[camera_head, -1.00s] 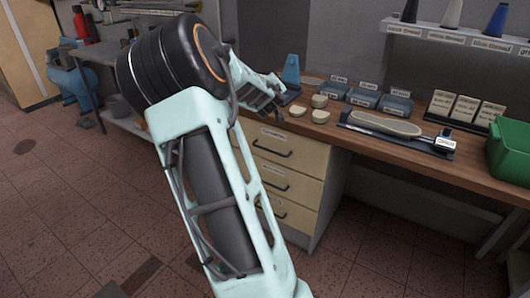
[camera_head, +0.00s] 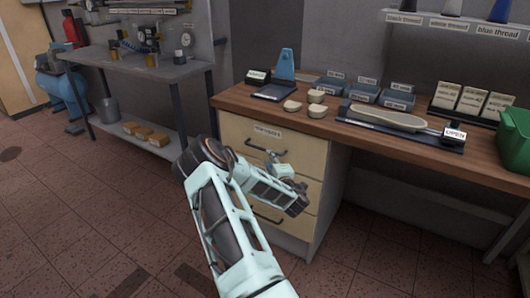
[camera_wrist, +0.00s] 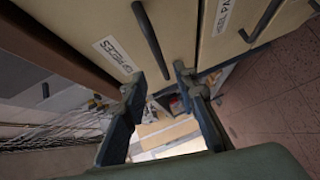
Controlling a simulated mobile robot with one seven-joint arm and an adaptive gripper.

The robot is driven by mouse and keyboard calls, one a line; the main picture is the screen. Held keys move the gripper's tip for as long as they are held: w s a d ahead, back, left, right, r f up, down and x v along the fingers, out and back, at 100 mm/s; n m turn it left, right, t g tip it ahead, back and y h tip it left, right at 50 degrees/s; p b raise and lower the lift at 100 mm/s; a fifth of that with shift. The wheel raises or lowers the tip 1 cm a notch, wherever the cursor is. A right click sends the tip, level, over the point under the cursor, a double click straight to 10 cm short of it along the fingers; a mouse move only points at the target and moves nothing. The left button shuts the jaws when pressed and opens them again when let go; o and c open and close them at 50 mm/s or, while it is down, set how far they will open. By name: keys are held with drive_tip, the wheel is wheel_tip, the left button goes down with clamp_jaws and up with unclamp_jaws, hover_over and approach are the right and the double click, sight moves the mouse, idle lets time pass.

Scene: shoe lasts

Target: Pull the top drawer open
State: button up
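The top drawer (camera_head: 236,133) is the uppermost cream front of the cabinet under the bench and looks shut, flush with the drawers below. Its dark bar handle (camera_head: 257,148) is partly hidden behind my gripper (camera_head: 284,170). In the wrist view the top drawer's handle (camera_wrist: 150,38) lies just ahead of my gripper (camera_wrist: 159,77), one end near the gap between the fingertips. The fingers are apart with nothing held between them. I cannot tell whether a fingertip touches the handle. The drawer's label (camera_wrist: 117,54) shows beside the handle.
Lower drawers with a similar handle (camera_head: 267,217) sit beneath. The wooden benchtop (camera_head: 231,100) above carries shoe forms, grey boxes (camera_head: 363,91) and a green bin (camera_head: 514,143). A metal side table (camera_head: 140,66) stands at left. The tiled floor before the cabinet is clear.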

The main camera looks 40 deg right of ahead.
sight(264, 150)
drive_tip(key=b+x, duration=0.1)
drive_tip(key=x, duration=0.8)
drive_tip(key=shift+w, duration=0.2)
clamp_jaws()
